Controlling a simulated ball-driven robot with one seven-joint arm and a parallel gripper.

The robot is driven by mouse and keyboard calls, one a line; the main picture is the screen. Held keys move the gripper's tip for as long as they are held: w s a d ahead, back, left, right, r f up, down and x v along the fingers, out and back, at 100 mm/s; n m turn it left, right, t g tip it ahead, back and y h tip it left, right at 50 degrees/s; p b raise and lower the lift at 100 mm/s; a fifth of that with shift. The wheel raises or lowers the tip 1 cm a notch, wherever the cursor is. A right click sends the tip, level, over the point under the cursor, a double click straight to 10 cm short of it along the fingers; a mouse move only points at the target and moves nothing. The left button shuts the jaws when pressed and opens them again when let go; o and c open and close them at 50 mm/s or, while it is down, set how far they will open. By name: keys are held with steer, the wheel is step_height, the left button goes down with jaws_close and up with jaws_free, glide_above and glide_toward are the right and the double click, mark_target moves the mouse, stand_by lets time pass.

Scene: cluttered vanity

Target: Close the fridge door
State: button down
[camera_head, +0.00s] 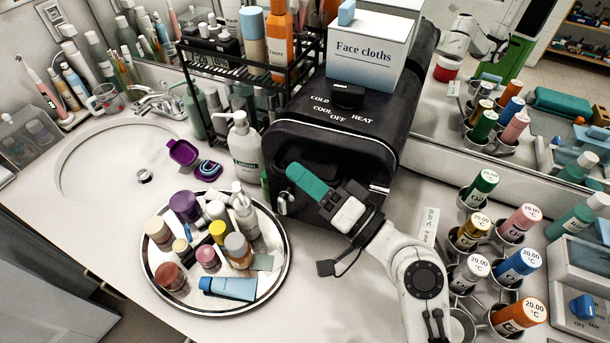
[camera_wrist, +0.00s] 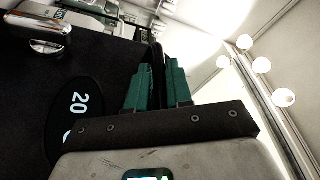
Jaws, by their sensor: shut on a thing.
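The fridge (camera_head: 330,120) is a black box with rounded corners on the vanity top, with dial words on its top. Its dark front door (camera_head: 335,158) is partly hidden by my gripper, and I cannot tell how far it stands open. A chrome latch (camera_head: 283,203) shows at its lower left. In the wrist view, the black door panel (camera_wrist: 95,85) carries a round "20" display and the chrome latch (camera_wrist: 38,33). My gripper (camera_head: 296,173) has green fingers at the front of the fridge. In the wrist view, its fingers (camera_wrist: 158,72) close around a dark edge.
A box of face cloths (camera_head: 370,50) stands on the fridge. A round tray (camera_head: 165,298) of bottles and jars lies to the left, with a lotion bottle (camera_head: 243,148) behind it. Several capped tubes in a rack (camera_head: 490,285) crowd the right. A mirror runs along the back.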

steer(key=shift+w+m+t+h, duration=0.5)
steer(key=shift+w+t+h, duration=0.2)
steer(key=shift+t, duration=0.1)
steer(key=c, duration=1.4)
jaws_free()
steer(key=shift+s+d, duration=0.1)
steer(key=b+v, duration=0.3)
steer(key=v, duration=0.7)
steer(key=shift+s+d+f+b, duration=0.15)
steer(key=shift+d+f+b, duration=0.1)
steer(key=shift+b, duration=0.1)
